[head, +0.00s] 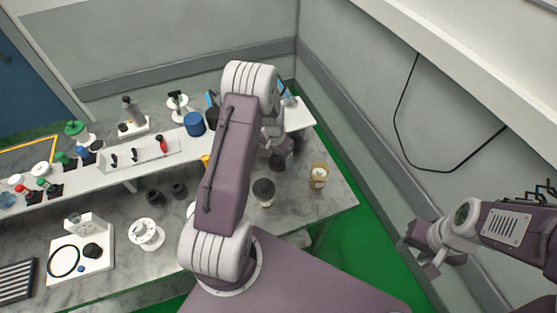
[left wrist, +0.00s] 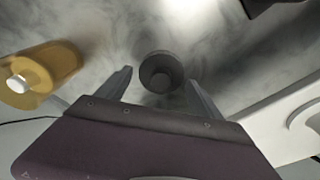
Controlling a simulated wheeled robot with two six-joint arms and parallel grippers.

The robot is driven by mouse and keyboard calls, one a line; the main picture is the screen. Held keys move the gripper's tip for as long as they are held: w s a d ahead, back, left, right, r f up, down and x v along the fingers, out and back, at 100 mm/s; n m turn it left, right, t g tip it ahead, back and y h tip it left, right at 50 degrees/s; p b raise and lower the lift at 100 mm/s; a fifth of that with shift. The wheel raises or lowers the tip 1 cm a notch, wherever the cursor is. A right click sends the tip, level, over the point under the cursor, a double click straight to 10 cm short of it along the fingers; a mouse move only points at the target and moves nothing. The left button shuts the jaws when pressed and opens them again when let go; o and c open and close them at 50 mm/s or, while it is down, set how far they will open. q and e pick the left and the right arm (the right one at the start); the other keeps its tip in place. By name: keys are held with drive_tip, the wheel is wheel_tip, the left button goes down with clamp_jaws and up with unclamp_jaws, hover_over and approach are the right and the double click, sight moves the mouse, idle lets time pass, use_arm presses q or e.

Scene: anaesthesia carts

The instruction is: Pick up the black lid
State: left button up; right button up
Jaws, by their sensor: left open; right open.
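A dark round piece (left wrist: 160,72), which looks like the black lid, lies on the grey marbled table in the left wrist view. It shows between the two fingers of my left gripper (left wrist: 160,80), which is open and not closed on it. In the head view a dark round piece (head: 278,162) shows just below my left gripper (head: 274,146), partly hidden by my arm. I cannot tell the exact height gap. My right gripper (head: 418,258) is open and empty at the right, away from the table.
An amber jar (head: 318,176) stands right of the dark piece; it also shows in the left wrist view (left wrist: 40,72). A dark-topped jar (head: 263,192) stands nearer me. A white shelf (head: 150,164) with bottles runs along the left. Dark cups (head: 178,189) stand farther left.

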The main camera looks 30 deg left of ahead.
use_arm(q)
drive_tip(key=shift+w+f, duration=0.15)
drive_tip(key=shift+f, duration=0.5)
drive_tip(key=shift+w+a+f, duration=0.15)
drive_tip(key=shift+f, duration=0.2)
drive_tip(key=shift+r, duration=0.1)
drive_tip(key=c, duration=1)
drive_tip(key=shift+c, duration=0.4)
